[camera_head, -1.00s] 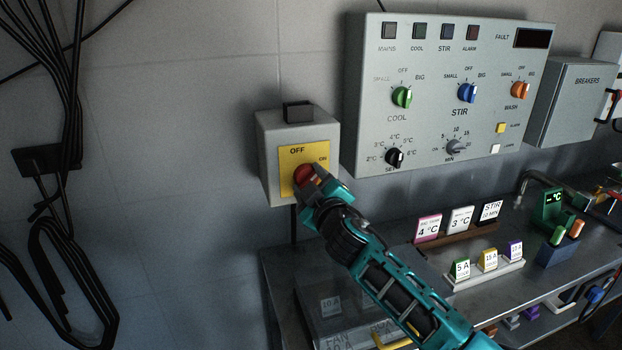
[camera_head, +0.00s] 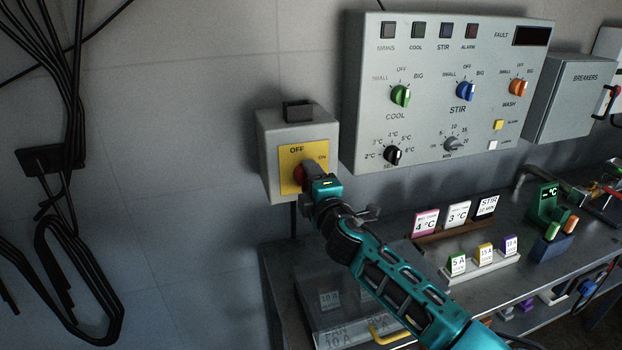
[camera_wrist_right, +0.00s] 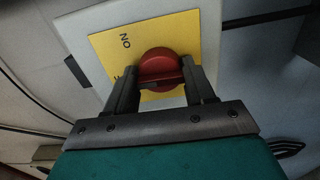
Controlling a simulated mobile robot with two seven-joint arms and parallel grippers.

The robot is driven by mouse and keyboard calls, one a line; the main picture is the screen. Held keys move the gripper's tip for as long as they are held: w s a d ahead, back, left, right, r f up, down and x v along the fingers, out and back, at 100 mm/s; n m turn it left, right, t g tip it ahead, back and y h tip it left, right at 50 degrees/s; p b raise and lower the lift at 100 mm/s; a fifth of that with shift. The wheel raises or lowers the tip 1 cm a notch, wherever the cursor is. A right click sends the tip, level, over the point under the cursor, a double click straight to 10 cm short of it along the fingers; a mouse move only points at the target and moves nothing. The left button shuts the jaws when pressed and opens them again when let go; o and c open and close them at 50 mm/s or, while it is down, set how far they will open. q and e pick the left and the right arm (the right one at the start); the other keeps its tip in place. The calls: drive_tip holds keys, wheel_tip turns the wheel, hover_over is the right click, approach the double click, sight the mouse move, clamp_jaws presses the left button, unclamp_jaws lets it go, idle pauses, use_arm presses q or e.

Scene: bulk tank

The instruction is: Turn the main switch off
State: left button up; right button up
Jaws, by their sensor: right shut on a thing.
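The main switch is a grey wall box (camera_head: 262,150) with a yellow plate (camera_head: 291,158) marked OFF at the top and ON at the right. Its red rotary knob (camera_head: 299,174) shows only in part in the head view, behind my right gripper (camera_head: 309,175). In the right wrist view the red knob (camera_wrist_right: 160,68) sits between the two fingers of my right gripper (camera_wrist_right: 161,86). The fingers are shut on the knob. In that view the word ON stands upper left of the knob. My left gripper is in neither view.
The grey control panel (camera_head: 427,131) hangs right of the switch, with the breakers box (camera_head: 570,105) beyond it. A metal bench (camera_head: 400,262) below holds label cards and a green device (camera_head: 549,207). Black cables (camera_head: 68,90) hang at the left; the wall between them and the switch is clear.

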drive_tip(key=shift+n, duration=0.3)
drive_tip(key=o, duration=1)
drive_tip(key=v, duration=1.3)
